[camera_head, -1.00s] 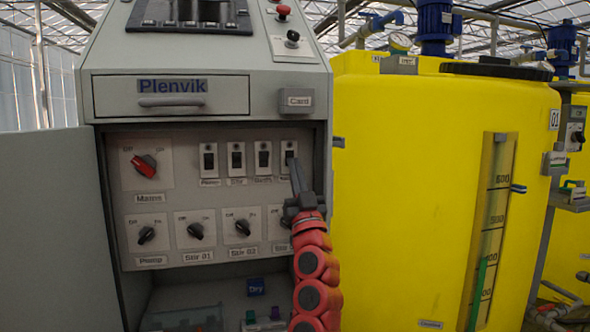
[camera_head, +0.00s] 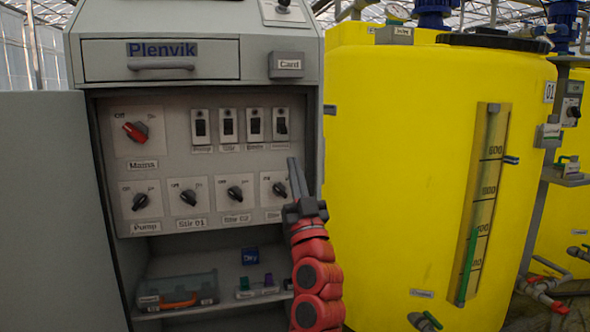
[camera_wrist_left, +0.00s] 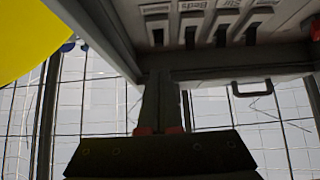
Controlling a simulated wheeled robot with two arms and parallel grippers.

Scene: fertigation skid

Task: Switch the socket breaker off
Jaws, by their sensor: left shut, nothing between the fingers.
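The breaker row is set in the upper right of the grey cabinet panel in the head view. The rightmost breaker (camera_head: 282,124) stands at the place of the socket breaker; its label is too blurred to read there. Its dark lever shows, but I cannot tell its position. My left gripper (camera_head: 293,162) is shut and empty, its tips below and slightly right of that breaker, apart from it in the picture. In the left wrist view the shut fingers (camera_wrist_left: 160,80) point towards the panel, with the end breaker (camera_wrist_left: 157,36) beyond them. My right gripper is not in view.
A red mains knob (camera_head: 135,131) and several black knobs (camera_head: 188,197) share the panel. An open door (camera_head: 45,210) stands left. A yellow tank (camera_head: 400,170) stands right.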

